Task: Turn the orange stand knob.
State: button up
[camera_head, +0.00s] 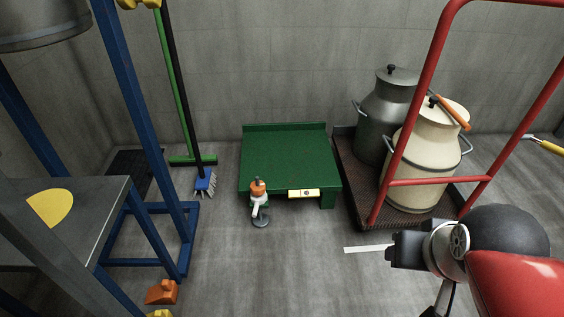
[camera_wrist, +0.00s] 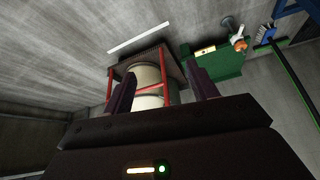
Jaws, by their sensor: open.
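The orange knob (camera_head: 257,187) sits at the front left corner of the low green stand (camera_head: 285,155), above a white fitting and a grey round foot on the floor. It also shows small near the upper right of the wrist view (camera_wrist: 240,45), beside the green stand (camera_wrist: 222,62). My gripper (camera_wrist: 158,66) is open, with its two dark fingers apart and nothing between them. In the head view my gripper (camera_head: 392,254) is at the lower right, well to the right of the knob and apart from it.
A red-railed cart (camera_head: 360,195) with a grey can (camera_head: 385,125) and a cream can (camera_head: 415,165) stands right of the stand. A blue frame (camera_head: 150,130), a blue brush (camera_head: 205,183) and an orange piece (camera_head: 161,292) are on the left. The floor before the stand is clear.

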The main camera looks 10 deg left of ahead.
aim_at(258, 192)
jog(key=i+l+u, duration=0.25)
jog(key=l+u, duration=0.3)
jog(key=u, duration=0.4)
jog(key=j+u, duration=0.1)
jog(key=u, duration=0.3)
jog(key=i+u, duration=0.1)
jog(key=u, duration=0.65)
jog(key=i+j, duration=0.1)
jog(key=i, duration=0.25)
